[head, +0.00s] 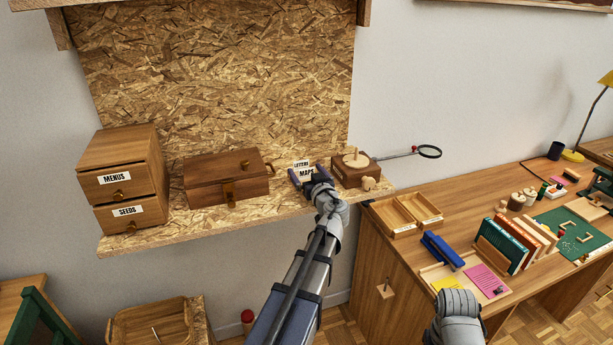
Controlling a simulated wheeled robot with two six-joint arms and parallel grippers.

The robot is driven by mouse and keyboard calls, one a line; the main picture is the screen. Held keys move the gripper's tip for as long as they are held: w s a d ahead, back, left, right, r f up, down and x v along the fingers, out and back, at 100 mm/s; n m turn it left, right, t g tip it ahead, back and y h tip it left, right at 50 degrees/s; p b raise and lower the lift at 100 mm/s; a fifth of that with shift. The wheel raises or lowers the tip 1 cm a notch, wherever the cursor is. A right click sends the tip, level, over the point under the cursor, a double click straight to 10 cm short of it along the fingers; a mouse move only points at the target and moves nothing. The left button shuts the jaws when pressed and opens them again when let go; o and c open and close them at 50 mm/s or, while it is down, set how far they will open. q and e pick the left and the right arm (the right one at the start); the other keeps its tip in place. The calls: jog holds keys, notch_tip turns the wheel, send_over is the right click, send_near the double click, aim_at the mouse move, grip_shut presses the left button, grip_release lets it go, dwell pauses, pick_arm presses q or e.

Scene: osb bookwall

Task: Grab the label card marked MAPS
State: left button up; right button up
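The white card marked MAPS (306,174) stands on the wooden wall shelf (245,220). A second white card marked LETTERS (301,163) shows just behind it. My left gripper (309,178) is at the MAPS card, with its dark fingers apart, one on each side of the card. Whether either finger touches the card is too small to tell. The card's lower part is hidden by the gripper. Of my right arm only a grey wrist part shows at the bottom right; its fingers are not seen.
A lidded chest (226,178) and drawers marked MENUS and SEEDS (123,180) stand left. The desk (385,235) at right is crowded.

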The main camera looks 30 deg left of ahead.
pick_arm(q)
jog(key=c, duration=1.3)
jog(key=shift+r, duration=0.15)
notch_tip(320, 180, up, 10)
jog(key=p, duration=1)
